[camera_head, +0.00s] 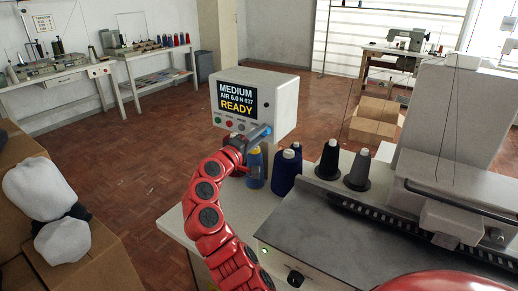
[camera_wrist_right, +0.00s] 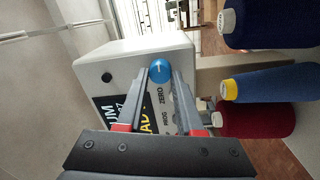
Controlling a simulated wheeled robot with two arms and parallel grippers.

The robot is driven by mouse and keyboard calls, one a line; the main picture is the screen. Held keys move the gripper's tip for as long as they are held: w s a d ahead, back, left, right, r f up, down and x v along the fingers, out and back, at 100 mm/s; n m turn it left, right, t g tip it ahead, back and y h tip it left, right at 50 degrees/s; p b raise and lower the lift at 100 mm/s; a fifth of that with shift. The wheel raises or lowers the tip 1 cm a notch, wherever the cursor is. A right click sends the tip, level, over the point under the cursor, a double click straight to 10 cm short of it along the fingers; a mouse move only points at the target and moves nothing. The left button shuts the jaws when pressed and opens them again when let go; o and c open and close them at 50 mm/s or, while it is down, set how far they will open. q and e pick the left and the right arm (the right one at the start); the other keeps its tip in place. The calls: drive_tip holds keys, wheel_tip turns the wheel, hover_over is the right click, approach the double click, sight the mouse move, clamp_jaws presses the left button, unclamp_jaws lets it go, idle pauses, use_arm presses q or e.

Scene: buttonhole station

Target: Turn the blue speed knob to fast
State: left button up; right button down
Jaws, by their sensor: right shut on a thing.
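The white control box (camera_head: 272,95) stands at the table's far edge in the head view. Its screen (camera_head: 237,99) reads MEDIUM, AIR 6.0 N 037 and READY. The blue speed knob (camera_head: 265,131) is at the lower right of its front face, partly covered by my gripper. In the right wrist view the knob (camera_wrist_right: 160,71) shows round and blue between the fingertips, with a pale mark on it. My right gripper (camera_head: 247,138) is shut on the knob, one finger on each side, also in the wrist view (camera_wrist_right: 164,76). My left gripper is not in view.
A blue cone with a yellow top (camera_head: 255,168) and navy cones (camera_head: 284,172) stand close beside my right gripper. Dark grey cones (camera_head: 357,171) stand on the machine (camera_head: 330,225) to the right. Small buttons (camera_head: 229,124) line the box below the screen.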

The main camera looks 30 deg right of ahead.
drive_tip(key=m+b, duration=0.5)
drive_tip(key=shift+m, duration=0.3)
idle(0.4)
drive_tip(key=c, duration=0.6)
unclamp_jaws()
drive_tip(key=shift+o, duration=0.2)
drive_tip(key=r+v, duration=0.1)
drive_tip(key=v, duration=1.6)
drive_tip(key=shift+a+f+p, duration=0.25)
drive_tip(key=shift+f+p, duration=0.05)
drive_tip(key=shift+f, duration=0.05)
